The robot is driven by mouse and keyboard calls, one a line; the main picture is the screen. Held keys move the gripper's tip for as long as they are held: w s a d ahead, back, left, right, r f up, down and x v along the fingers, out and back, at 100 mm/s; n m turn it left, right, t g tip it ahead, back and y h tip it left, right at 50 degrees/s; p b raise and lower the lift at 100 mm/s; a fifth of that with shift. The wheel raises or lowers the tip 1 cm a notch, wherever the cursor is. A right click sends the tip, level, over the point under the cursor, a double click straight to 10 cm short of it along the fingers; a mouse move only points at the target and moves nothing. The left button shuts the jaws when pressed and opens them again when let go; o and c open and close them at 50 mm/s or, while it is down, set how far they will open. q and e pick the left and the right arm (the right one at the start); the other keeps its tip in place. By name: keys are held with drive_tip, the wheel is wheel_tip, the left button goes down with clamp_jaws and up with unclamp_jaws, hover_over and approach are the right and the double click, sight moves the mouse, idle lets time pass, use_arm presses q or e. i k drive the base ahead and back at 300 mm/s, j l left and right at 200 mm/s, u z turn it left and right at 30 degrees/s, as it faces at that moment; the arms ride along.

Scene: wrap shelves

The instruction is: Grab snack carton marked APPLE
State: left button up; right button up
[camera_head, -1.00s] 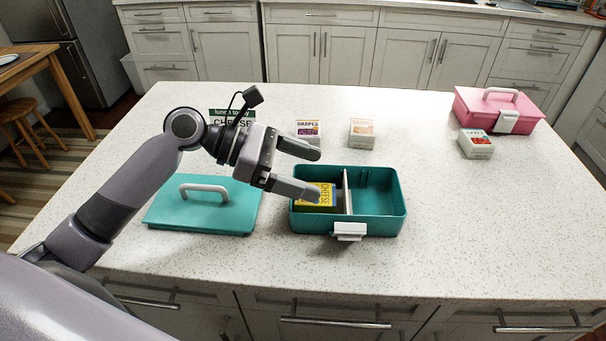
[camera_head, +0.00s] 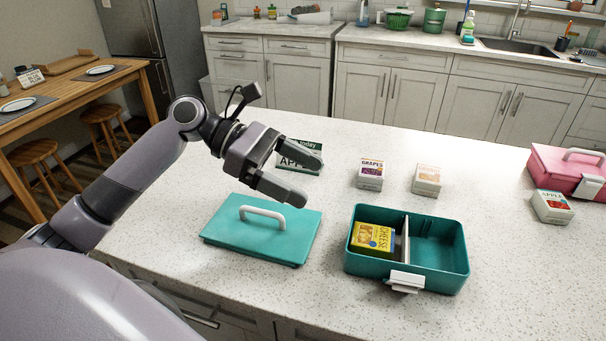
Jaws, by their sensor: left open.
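The APPLE carton (camera_head: 553,206) is a small white box with a red picture. It stands at the right of the counter, in front of the pink lunch box (camera_head: 562,170). My left gripper (camera_head: 314,180) is open and empty over the counter, far to the left of that carton. A green-topped sign (camera_head: 300,158) reading "today" and "APPLE" stands behind the gripper, which partly covers it. A yellow CHEESE carton (camera_head: 372,238) lies in the left compartment of the open teal lunch box (camera_head: 440,277). My right gripper is not in view.
A GRAPES carton (camera_head: 370,174) and a pale-labelled carton (camera_head: 427,180) stand behind the teal box. The teal lid (camera_head: 262,245) with a white handle lies left of it. Counter between the teal box and APPLE carton is clear.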

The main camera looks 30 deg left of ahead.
sight(551, 206)
drive_tip(key=k, duration=1)
